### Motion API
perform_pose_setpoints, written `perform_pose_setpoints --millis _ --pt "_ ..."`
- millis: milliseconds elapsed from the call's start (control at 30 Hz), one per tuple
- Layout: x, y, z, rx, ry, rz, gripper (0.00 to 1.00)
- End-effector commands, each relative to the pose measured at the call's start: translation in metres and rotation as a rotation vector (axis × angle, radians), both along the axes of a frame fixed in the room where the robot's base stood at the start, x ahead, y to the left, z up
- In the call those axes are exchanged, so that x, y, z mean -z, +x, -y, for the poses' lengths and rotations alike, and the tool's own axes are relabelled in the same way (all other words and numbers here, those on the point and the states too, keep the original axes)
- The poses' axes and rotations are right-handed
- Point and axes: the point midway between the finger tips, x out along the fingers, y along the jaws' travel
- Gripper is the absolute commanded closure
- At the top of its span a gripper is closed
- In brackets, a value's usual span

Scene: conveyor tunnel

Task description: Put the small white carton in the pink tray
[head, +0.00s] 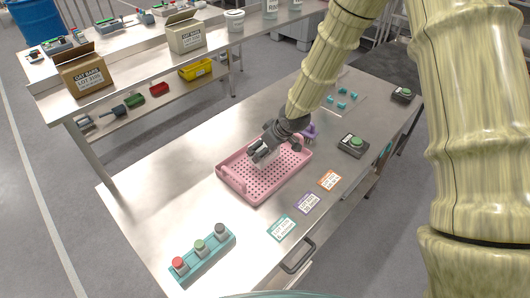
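The pink tray (233,182) lies on the near metal table, with a perforated floor and raised walls. My gripper (264,152) reaches down from the upper right over the back part of the tray. A small white carton (264,158) shows between its fingers, and the gripper looks shut on it. The fingers hide much of the carton. I cannot tell whether the carton touches the tray floor.
A purple object (310,132) is just behind the tray, partly hidden by my gripper. A teal button box (203,255) stands front left and a green-button box (354,145) right. Several label cards lie in front. Another table (130,77) holds open brown boxes.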

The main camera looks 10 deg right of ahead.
Motion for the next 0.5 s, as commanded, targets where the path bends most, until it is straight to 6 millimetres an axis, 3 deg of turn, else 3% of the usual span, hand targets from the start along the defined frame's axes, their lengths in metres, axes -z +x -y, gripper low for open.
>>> perform_pose_setpoints --millis 500 --pt "0.034 0.0 0.0 0.0 0.0 0.0 0.54"
